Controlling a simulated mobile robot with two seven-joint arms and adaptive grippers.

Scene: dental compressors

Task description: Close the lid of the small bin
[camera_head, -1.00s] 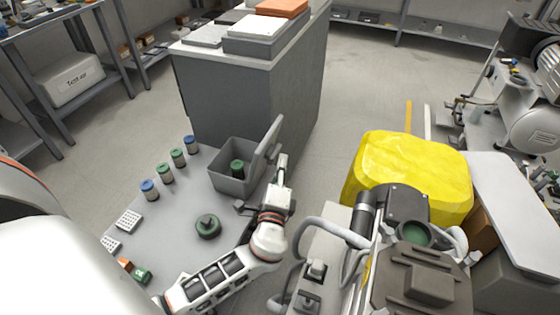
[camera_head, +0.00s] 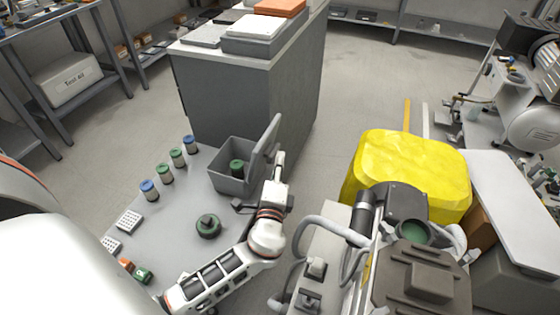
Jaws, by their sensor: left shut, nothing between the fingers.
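The small grey bin (camera_head: 230,178) stands at the far right corner of the grey table. Its lid (camera_head: 265,146) is open, standing nearly upright on the bin's right side and leaning a little to the right. A green-topped container (camera_head: 237,168) is inside the bin. My left gripper (camera_head: 280,157) is shut and empty, just to the right of the lid, on its outer side. Its fingertips point up and away, close to the lid; I cannot tell whether they touch it. My right gripper is not in view.
Several blue- and green-capped jars (camera_head: 165,173) line the table's far left edge. A round dark green object (camera_head: 208,226) and white racks (camera_head: 129,222) lie on the table. A grey cabinet (camera_head: 240,95) stands behind the bin. A yellow-covered thing (camera_head: 410,170) stands to the right.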

